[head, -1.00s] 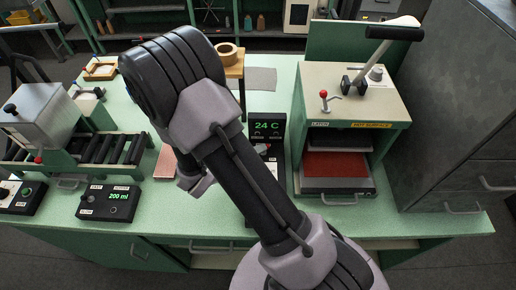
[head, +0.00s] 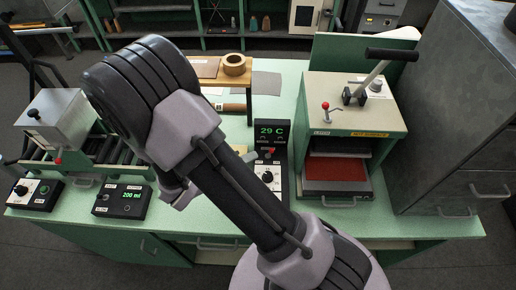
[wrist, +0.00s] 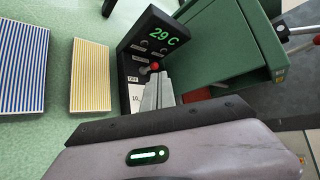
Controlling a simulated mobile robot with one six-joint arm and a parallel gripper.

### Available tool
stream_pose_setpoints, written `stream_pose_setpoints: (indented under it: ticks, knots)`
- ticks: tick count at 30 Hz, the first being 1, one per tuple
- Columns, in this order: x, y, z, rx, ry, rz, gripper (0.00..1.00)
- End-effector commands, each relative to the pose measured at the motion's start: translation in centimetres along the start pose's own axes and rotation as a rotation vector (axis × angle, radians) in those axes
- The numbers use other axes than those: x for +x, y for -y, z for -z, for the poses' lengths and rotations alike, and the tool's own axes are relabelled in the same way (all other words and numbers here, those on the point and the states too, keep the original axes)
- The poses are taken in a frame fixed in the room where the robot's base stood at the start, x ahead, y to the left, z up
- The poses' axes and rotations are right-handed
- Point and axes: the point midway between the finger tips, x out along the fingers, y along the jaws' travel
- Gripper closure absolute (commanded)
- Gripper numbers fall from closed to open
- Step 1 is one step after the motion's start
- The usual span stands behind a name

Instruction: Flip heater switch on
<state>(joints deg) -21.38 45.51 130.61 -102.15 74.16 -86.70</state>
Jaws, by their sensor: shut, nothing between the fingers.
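The heater control box (head: 271,133) is a dark upright panel with a green display reading 29 C, in the middle of the bench. It also shows in the wrist view (wrist: 128,62), with small labels and a red-tipped switch lever (wrist: 154,67) below the display. My gripper (wrist: 157,78) is shut and empty, with its grey fingertips right at the red tip. I cannot tell whether they touch it. The fingers hide part of the panel's lower portion. In the head view my arm stands in front of the bench and the fingers show only as a small grey piece near the panel.
A press (head: 353,120) with a lever handle and red plate stands right of the box. Striped blue (wrist: 22,68) and yellow (wrist: 90,75) pieces lie on the bench beside the heater box.

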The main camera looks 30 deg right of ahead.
Motion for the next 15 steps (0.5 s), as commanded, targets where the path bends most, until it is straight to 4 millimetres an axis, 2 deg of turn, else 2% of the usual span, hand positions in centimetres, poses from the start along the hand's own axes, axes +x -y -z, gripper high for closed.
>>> stream_pose_setpoints:
  ticks: [1,6,10,15]
  knots:
    - [-1.4,0.2,-0.2,-0.001,0.004,-0.002,1.0]
    - [-4.6,0.3,-0.1,0.0,0.003,-0.003,1.0]
    - [-5.9,0.4,0.0,0.0,0.0,-0.001,1.0]
    - [-6.3,0.3,0.1,0.0,-0.001,0.0,1.0]
